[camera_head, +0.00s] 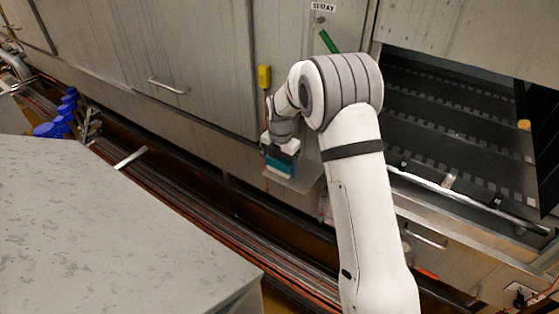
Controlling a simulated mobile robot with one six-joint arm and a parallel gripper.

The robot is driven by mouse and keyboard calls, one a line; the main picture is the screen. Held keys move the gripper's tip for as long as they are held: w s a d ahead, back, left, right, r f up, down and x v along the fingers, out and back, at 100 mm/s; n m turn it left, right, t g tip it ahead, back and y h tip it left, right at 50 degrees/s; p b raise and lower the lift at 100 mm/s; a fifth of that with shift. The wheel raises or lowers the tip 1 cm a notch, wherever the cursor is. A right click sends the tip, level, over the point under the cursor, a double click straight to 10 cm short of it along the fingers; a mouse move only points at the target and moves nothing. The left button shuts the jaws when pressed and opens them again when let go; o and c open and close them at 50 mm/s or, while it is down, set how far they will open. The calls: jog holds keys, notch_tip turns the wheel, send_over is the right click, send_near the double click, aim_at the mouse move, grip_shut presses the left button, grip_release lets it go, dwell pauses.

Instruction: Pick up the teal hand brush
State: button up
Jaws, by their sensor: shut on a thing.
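The teal hand brush (280,167) is at the end of my arm, left of the picture's middle. Only part of its teal body shows below my gripper (281,154). My gripper points down and is shut on the brush; its fingertips are small and partly hidden. The brush is in front of or over a small grey plate (304,180); I cannot tell whether they touch.
Grey cabinet doors (185,60) stand behind, with a yellow hanging handle (264,76) and a green handle (328,41). A grey surface (110,230) fills the lower left. Pipes and rails (205,205) run between. A dark belt (445,115) lies right.

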jog(key=s+a+b, duration=0.2)
jog(key=s+a, duration=0.5)
jog(key=s, duration=0.4)
jog(key=shift+s+a, duration=0.2)
